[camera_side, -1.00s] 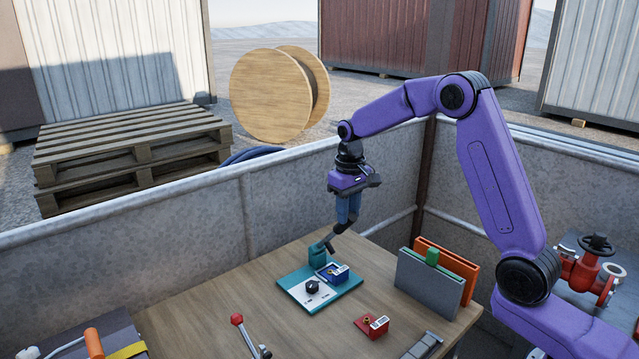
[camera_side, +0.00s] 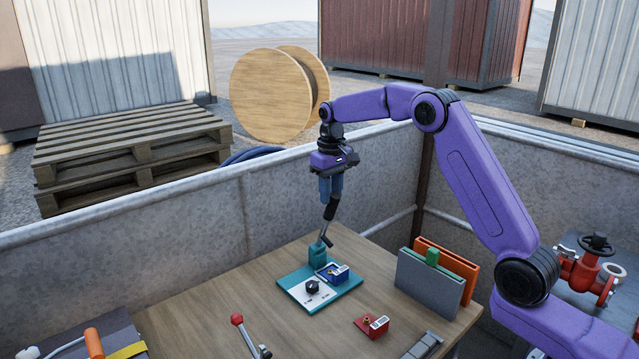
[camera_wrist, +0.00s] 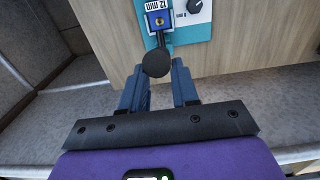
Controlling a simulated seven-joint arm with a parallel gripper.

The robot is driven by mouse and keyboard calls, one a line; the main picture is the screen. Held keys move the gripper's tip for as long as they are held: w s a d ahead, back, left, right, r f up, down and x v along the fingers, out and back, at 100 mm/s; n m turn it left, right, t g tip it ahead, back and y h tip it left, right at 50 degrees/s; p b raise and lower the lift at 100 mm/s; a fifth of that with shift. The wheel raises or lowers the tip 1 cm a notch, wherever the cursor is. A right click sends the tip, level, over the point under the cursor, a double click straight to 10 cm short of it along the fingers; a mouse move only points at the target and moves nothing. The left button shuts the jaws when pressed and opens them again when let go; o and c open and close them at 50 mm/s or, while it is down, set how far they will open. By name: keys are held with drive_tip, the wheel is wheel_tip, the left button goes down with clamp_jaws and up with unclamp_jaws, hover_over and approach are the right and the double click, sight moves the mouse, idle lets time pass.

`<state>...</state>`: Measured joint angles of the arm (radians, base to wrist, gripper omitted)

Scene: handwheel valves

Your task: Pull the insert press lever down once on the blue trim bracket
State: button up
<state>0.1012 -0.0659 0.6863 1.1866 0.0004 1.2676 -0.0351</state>
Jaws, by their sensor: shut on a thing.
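The insert press is a teal post (camera_side: 317,256) on a teal base with a white panel and black knob (camera_side: 312,286). The blue trim bracket (camera_side: 332,271) sits on the base in front of the post; in the wrist view the bracket (camera_wrist: 158,21) shows beside a "12 mm" label. The press lever (camera_side: 330,208) rises steeply from the post, with a dark grip on top. My gripper (camera_side: 328,199) is shut on this grip from above. In the wrist view the lever's round black end (camera_wrist: 155,63) shows between my fingertips (camera_wrist: 158,70).
A red labelled bracket (camera_side: 371,326) lies to the right on the table (camera_side: 215,305). A red-knobbed lever (camera_side: 240,325) stands at the front. Grey and orange upright panels (camera_side: 430,280) stand at right. A concrete wall (camera_side: 200,230) runs close behind the press.

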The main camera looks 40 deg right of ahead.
drive_tip(key=o, duration=1.2)
drive_tip(key=shift+w, duration=0.2)
drive_tip(key=shift+o, duration=0.2)
drive_tip(key=shift+r, duration=0.1)
drive_tip(key=shift+r, duration=3.45)
wheel_tip(320, 180, up, 7)
drive_tip(key=shift+r, duration=0.2)
